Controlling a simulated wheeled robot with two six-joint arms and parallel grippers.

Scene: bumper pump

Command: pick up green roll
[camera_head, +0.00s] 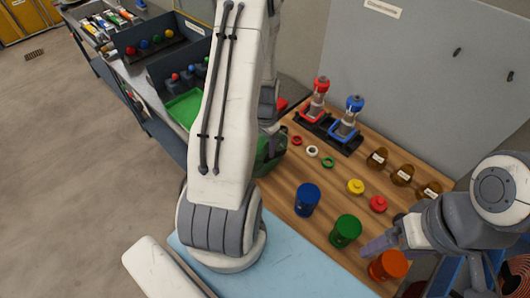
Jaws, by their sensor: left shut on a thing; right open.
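The green roll (345,231) stands upright on the wooden worktop, between a blue roll (307,199) and an orange roll (388,265). My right gripper (373,245) is open and comes in from the right; its fingers point at the green roll from just beside it, above the orange roll. Whether it touches the green roll cannot be told. My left arm crosses the middle of the view. My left gripper (268,118) is largely hidden behind it and is shut on a dark green thing (270,152), only partly visible.
Behind the rolls are a yellow button (355,186), a red button (378,204), small rings and several brown parts (402,175). A grey panel (430,70) closes the back.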

